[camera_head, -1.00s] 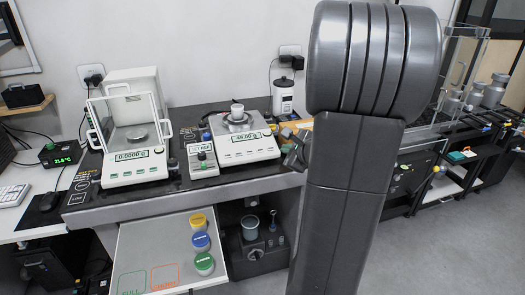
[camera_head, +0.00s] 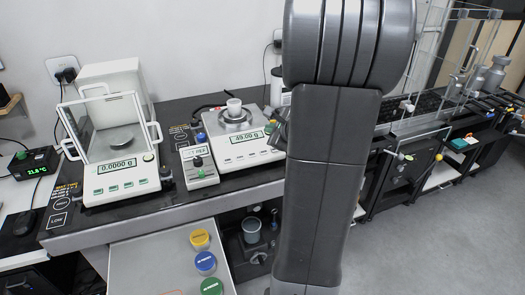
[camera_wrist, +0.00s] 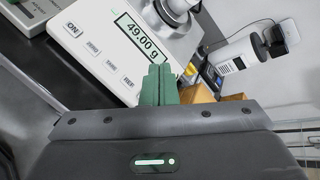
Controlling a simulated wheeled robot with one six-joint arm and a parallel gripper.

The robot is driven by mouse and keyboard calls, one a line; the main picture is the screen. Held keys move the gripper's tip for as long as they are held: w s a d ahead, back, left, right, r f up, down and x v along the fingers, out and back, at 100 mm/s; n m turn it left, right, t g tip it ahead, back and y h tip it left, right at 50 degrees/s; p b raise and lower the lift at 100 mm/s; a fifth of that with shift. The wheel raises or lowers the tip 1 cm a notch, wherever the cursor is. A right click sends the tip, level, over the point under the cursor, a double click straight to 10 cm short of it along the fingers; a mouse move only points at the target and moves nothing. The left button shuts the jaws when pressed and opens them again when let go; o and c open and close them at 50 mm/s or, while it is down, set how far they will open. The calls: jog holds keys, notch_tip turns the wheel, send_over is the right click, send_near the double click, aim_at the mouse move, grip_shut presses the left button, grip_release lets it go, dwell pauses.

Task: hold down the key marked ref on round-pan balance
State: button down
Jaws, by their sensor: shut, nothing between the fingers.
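The white balance with a round pan (camera_head: 240,152) stands on the dark table, right of the other balance, and shows 49.00 g. It also fills the upper left of the wrist view (camera_wrist: 104,22).
A balance with a glass shield (camera_head: 121,185) reads 0.0000 g at left. A small knobbed box (camera_head: 200,180) stands between the balances. A drawer (camera_head: 150,262) with coloured lidded pots juts out below. A tan block (camera_wrist: 196,93) lies close beside my fingers.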

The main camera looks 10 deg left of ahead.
aim_at(264, 152)
jog(key=shift+w+a+f+b, duration=0.25)
jog(key=shift+w+f+b, duration=0.1)
jog(key=shift+f+b, duration=0.95)
jog(key=shift+w+a+f+b, duration=0.25)
jog(key=shift+w+f+b, duration=0.15)
jog(key=shift+f+b, duration=0.9)
jog(key=shift+w+a+f+b, duration=0.3)
jog(key=shift+f+b, duration=0.65)
jog(key=shift+f, duration=0.7)
jog(key=shift+w+f+b, duration=0.15)
jog(key=shift+f+b, duration=0.25)
jog(key=shift+b, duration=0.05)
jog(key=shift+f+b, duration=0.35)
dwell(1.9)
jog(key=shift+r+p, duration=0.55)
jog(key=shift+r, duration=0.25)
jog(key=shift+d+r, duration=0.1)
